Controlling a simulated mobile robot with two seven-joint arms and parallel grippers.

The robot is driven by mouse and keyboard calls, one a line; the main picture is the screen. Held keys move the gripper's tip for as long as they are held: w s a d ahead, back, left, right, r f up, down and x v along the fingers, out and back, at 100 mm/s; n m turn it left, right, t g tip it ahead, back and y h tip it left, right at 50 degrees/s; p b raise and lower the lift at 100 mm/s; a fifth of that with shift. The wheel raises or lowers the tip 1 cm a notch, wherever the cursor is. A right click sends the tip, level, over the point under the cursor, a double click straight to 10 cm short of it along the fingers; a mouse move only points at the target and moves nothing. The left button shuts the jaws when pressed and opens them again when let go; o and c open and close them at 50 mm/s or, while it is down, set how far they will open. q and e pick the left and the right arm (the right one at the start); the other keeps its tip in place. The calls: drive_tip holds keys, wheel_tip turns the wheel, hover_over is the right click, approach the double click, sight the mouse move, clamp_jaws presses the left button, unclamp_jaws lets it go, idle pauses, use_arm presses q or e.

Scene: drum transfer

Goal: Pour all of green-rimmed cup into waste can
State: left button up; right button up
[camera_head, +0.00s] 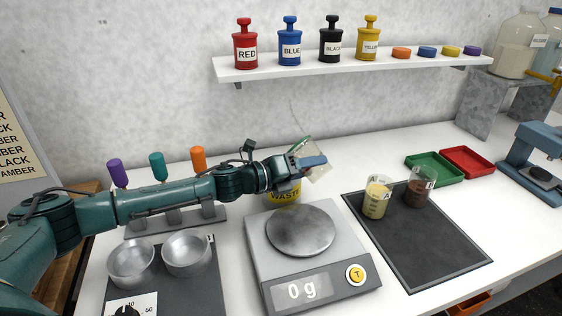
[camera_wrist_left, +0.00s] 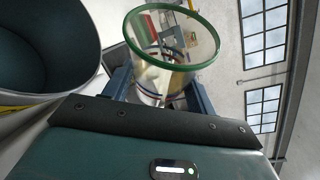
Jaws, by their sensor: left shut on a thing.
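My left gripper (camera_head: 310,163) is shut on the clear green-rimmed cup (camera_head: 319,173) and holds it tilted above the bench, just above and beside the waste can. In the left wrist view the cup (camera_wrist_left: 168,72) sits between the blue fingers (camera_wrist_left: 160,95), its green rim facing up in the picture. I see through its wall and cannot tell how much is inside. The yellow-labelled waste can (camera_head: 284,196) stands behind the scale, partly hidden by my left arm. Its wide dark opening (camera_wrist_left: 45,45) fills the left of the wrist view. My right gripper is not in view.
A scale (camera_head: 258,245) reading 0 g stands in front of the can. On a dark mat (camera_head: 430,255) stand a cup of yellowish content (camera_head: 376,200) and one of brown content (camera_head: 417,192). Two metal bowls (camera_head: 131,262) are at left. A shelf (camera_head: 350,67) with labelled jars is above.

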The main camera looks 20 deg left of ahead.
use_arm(q)
drive_tip(key=shift+m+p, duration=0.3)
drive_tip(key=shift+p, duration=0.05)
drive_tip(key=shift+r+m+y+p, duration=0.3)
drive_tip(key=shift+r+m+p, duration=0.15)
drive_tip(key=shift+p, duration=0.75)
drive_tip(key=shift+d+f+m+y, duration=0.15)
drive_tip(key=shift+f+m+y, duration=0.35)
drive_tip(key=shift+f+m, duration=0.3)
drive_tip(key=shift+s+d+f+m+y, duration=0.2)
drive_tip(key=shift+d+f+m+y, duration=0.2)
drive_tip(key=shift+d+m+y, duration=0.2)
drive_tip(key=f, duration=0.1)
drive_tip(key=f+m, duration=0.1)
drive_tip(key=f, duration=0.1)
drive_tip(key=shift+s+d+f, duration=0.25)
drive_tip(key=shift+d+f, duration=0.05)
drive_tip(key=shift+f, duration=0.05)
drive_tip(key=shift+s+d+r+m+y, duration=0.2)
drive_tip(key=shift+d+r+m+y, duration=0.1)
drive_tip(key=shift+d+m+y, duration=0.5)
drive_tip(key=shift+s+f+m+y, duration=0.15)
drive_tip(key=shift+f+m+y, duration=0.25)
drive_tip(key=shift+m, duration=0.35)
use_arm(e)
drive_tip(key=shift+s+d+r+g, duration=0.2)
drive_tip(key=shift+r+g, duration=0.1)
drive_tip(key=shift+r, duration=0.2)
use_arm(q)
drive_tip(key=shift+r, duration=0.1)
